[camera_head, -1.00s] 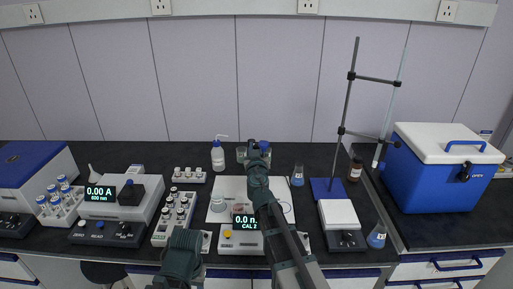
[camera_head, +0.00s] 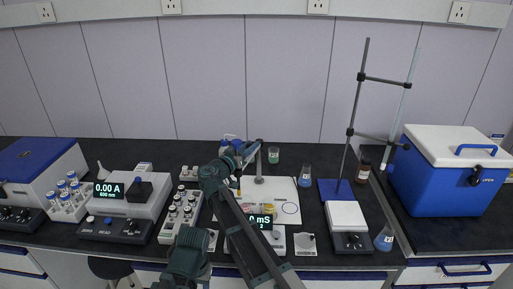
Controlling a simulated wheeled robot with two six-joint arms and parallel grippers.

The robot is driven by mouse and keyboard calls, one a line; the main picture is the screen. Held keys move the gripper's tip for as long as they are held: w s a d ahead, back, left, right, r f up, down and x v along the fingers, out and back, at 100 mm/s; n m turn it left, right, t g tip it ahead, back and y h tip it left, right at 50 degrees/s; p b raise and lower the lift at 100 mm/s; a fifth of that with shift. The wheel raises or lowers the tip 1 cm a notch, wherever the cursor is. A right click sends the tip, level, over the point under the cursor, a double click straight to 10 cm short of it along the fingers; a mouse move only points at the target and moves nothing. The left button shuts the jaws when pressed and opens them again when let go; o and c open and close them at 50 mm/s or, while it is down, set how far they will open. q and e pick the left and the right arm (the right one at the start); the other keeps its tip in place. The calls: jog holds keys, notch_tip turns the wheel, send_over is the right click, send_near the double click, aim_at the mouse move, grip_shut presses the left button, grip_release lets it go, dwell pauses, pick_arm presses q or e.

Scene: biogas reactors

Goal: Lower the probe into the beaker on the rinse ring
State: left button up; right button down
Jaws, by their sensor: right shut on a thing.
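My right gripper (camera_head: 240,165) is shut on the probe (camera_head: 239,184), a thin stick with a yellowish part, which hangs down over the left part of the white mat (camera_head: 272,191). The probe's lower tip is hard to make out against my right arm. The beaker on the rinse ring is not clearly visible now; my right arm covers the left side of the mat. An empty dark ring outline (camera_head: 291,208) is drawn on the mat's right side. My left arm shows at the bottom, but its gripper does not show.
A grey post (camera_head: 259,163) stands at the mat's back. The meter (camera_head: 277,238) is in front, partly covered by my arm. A blue-based stand (camera_head: 336,190) rises at right.

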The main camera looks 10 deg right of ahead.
jog(key=shift+w+a+m+g+h, duration=0.4)
jog(key=shift+m+g+h, duration=0.2)
jog(key=shift+g, duration=0.25)
jog(key=shift+w+a+m+g+h, duration=0.4)
jog(key=shift+m+g+h, duration=0.2)
jog(key=shift+g, duration=0.2)
jog(key=shift+w+a+m+g+h, duration=0.4)
jog(key=shift+m+g+h, duration=0.1)
jog(key=shift+m+g, duration=0.3)
jog(key=c, duration=0.6)
grip_release()
